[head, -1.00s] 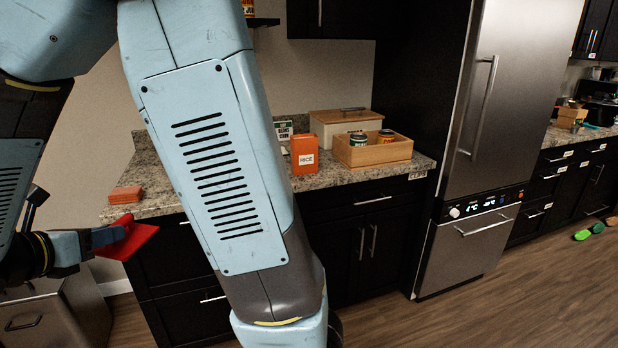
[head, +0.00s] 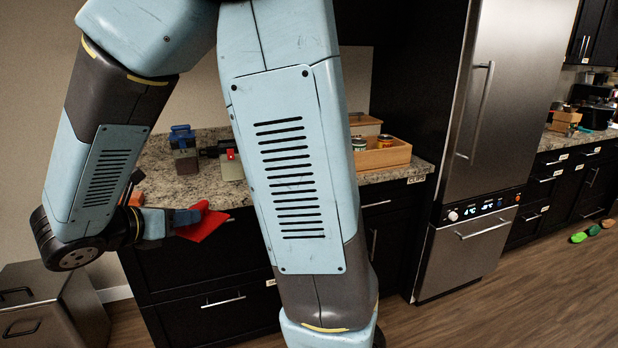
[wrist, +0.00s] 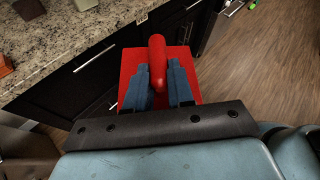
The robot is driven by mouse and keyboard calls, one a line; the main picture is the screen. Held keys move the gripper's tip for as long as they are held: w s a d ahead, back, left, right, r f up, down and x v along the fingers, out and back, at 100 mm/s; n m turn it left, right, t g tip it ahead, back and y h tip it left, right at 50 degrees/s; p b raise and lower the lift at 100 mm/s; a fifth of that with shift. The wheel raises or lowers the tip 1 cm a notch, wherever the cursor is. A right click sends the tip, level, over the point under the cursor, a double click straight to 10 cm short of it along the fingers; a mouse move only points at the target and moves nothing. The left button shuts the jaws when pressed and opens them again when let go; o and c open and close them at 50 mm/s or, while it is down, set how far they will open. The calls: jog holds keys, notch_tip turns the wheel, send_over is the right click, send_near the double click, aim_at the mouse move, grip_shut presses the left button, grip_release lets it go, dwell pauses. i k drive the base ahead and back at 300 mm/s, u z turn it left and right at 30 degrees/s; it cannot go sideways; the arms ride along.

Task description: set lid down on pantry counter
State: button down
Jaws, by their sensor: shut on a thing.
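The lid (head: 207,227) is a flat red square with a raised red handle. In the wrist view the lid (wrist: 132,73) shows with its handle upright between the two blue fingers of my gripper (wrist: 163,85). My gripper (head: 180,220) is shut on the handle. The pantry counter (head: 160,178) is speckled granite on dark cabinets; it also shows at the upper left of the wrist view (wrist: 70,40). In the wrist view the lid is in front of the cabinet fronts, beyond the counter's edge and apart from the top. My arm hides much of the counter in the head view.
A dark box with a blue handle (head: 184,150) and a scale-like item with a red part (head: 231,163) stand at the counter's back. A wooden crate (head: 385,155) with jars is at the right.

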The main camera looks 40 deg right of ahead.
aim_at(179, 195)
jog(key=z, duration=0.1)
jog(key=i, duration=1)
jog(key=u, duration=0.05)
